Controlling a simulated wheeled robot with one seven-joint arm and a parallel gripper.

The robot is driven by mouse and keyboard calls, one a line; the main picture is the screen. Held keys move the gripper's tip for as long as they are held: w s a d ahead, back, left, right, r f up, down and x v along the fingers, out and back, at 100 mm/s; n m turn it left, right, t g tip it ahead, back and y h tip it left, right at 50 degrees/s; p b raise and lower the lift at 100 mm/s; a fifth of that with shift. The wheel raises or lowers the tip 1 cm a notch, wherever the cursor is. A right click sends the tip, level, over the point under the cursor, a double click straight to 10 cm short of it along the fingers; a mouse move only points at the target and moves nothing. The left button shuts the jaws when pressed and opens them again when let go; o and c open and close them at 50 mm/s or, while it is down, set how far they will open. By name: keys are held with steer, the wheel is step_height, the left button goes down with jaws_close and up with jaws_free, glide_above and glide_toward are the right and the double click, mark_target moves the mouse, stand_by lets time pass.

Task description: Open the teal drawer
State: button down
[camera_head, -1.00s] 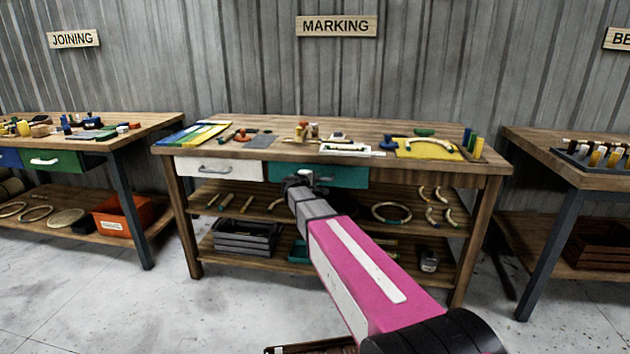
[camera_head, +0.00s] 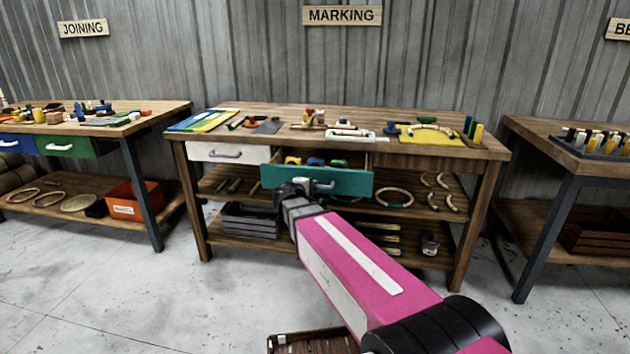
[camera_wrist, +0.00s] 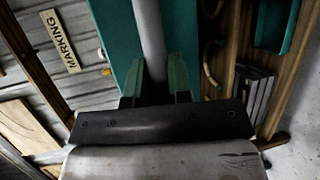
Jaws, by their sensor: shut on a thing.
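The teal drawer (camera_head: 345,181) stands pulled out from the front of the marking workbench, with small blue and yellow items (camera_head: 300,161) showing inside behind its front. Its pale handle (camera_head: 322,186) is on the front panel. My gripper (camera_head: 304,187) is at the handle and is shut on it. In the wrist view the grey handle bar (camera_wrist: 150,40) runs between the fingers of my gripper (camera_wrist: 155,82), against the teal drawer front (camera_wrist: 118,40). My gripper hides part of the handle and the contact itself.
A white drawer (camera_head: 228,152) is shut to the left of the teal one. The wooden workbench top (camera_head: 285,117) holds several tools. Shelves below hold a grey crate (camera_head: 250,222) and rings (camera_head: 394,197). A wooden crate (camera_head: 310,343) is on the floor in front. Open floor lies left.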

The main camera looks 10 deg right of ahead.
steer(key=shift+s+a, duration=0.3)
steer(key=shift+s, duration=0.7)
steer(key=shift+s+a, duration=0.3)
steer(key=shift+s, duration=0.65)
steer(key=c, duration=1.1)
jaws_free()
steer(key=shift+o, duration=0.2)
steer(key=v, duration=1)
steer(key=shift+s+a, duration=0.25)
steer(key=shift+r, duration=0.1)
